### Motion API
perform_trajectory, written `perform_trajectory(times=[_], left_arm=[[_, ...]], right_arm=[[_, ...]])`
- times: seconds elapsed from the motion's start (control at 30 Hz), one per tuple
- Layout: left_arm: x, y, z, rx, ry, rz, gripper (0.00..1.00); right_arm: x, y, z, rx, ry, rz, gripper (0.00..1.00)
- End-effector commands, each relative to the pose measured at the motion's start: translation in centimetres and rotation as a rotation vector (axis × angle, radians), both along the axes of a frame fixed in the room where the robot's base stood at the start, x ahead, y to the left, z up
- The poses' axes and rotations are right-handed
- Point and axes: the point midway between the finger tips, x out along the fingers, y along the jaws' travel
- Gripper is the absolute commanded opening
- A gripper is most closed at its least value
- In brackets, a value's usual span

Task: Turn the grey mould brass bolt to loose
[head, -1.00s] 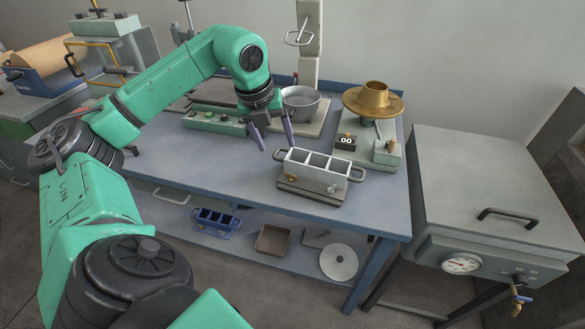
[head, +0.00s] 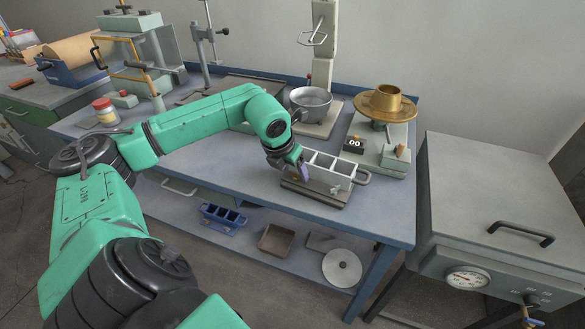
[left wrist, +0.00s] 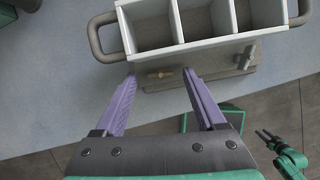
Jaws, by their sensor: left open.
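The grey mould (head: 346,172) is a three-compartment block with loop handles, standing on a base plate on the blue bench. It also fills the top of the left wrist view (left wrist: 200,48). Its brass bolt (left wrist: 160,73) sticks out low on the near side, towards the left end. A grey clamp piece (left wrist: 247,58) sits further right on that side. My left gripper (head: 301,172) is open at the mould's near left side. In the left wrist view its purple fingertips (left wrist: 159,78) stand either side of the bolt, apart from it. My right gripper (left wrist: 265,137) shows small and far off there.
A metal bowl (head: 310,101) and a scale with a brass pan (head: 381,102) stand behind the mould. A grey cabinet (head: 490,190) with a gauge is at the right. The bench front is clear. A blue mould (head: 222,215) lies on the lower shelf.

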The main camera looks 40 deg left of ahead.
Motion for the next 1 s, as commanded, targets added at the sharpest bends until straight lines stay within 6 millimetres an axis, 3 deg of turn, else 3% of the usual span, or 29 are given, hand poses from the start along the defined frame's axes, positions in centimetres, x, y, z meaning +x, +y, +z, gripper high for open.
perform_trajectory(times=[0.2,0.4,0.97,1.0], left_arm=[[0.02,0.01,-0.09,0.0,0.0,0.0,0.72],[0.02,0.01,-0.06,0.0,0.0,0.0,0.0],[0.04,-0.15,-0.03,0.0,0.0,0.132,0.0],[0.04,-0.15,-0.02,0.0,0.0,0.132,0.57]], right_arm=[[0.03,-0.03,-0.02,-0.001,-0.001,-0.001,0.45],[0.02,-0.05,-0.02,-0.001,-0.001,-0.001,0.45],[-0.04,0.0,-0.37,0.0,0.001,0.0,0.45],[-0.05,0.0,-0.38,0.0,0.001,0.0,0.45]])
